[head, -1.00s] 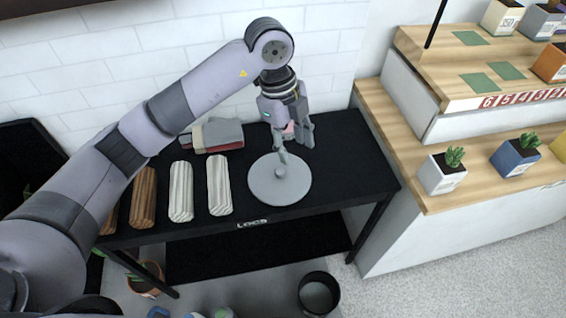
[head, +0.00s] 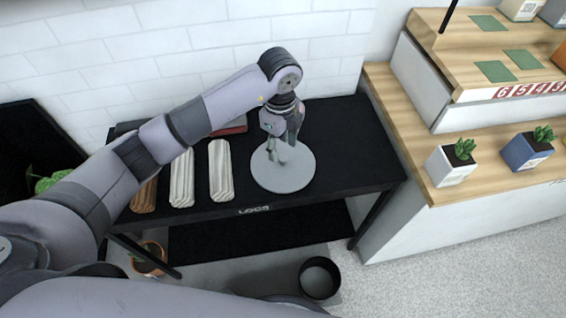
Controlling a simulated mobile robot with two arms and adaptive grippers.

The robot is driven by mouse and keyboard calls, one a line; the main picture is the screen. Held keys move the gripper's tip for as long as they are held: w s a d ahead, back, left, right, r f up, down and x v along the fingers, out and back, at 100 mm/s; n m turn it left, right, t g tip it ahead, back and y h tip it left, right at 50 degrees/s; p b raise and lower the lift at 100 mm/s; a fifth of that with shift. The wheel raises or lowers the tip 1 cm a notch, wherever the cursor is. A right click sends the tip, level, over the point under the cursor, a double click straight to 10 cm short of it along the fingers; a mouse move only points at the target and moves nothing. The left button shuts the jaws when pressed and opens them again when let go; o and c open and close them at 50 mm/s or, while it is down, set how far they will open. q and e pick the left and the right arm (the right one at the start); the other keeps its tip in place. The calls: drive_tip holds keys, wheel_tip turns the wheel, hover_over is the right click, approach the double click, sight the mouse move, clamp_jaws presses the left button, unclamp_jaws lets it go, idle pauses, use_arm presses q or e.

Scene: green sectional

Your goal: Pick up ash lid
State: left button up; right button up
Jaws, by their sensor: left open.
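The ash lid (head: 289,178) is a flat grey disc lying on the black table (head: 355,150), seen in the head view. My left gripper (head: 280,155) is right above the lid's upper part, pointing down, with its fingers apart. The fingers and arm hide the lid's middle, including any knob there, and I cannot tell whether they touch it. My right gripper does not show.
A black bin (head: 319,279) stands on the floor below. A wooden counter (head: 420,175) with potted succulents (head: 452,162) is at the right. The table right of the lid is clear.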

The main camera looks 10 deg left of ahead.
sight(283, 158)
use_arm(q)
drive_tip(key=f, duration=0.4)
drive_tip(key=shift+w+d, duration=0.25)
drive_tip(key=shift+f, duration=0.5)
clamp_jaws()
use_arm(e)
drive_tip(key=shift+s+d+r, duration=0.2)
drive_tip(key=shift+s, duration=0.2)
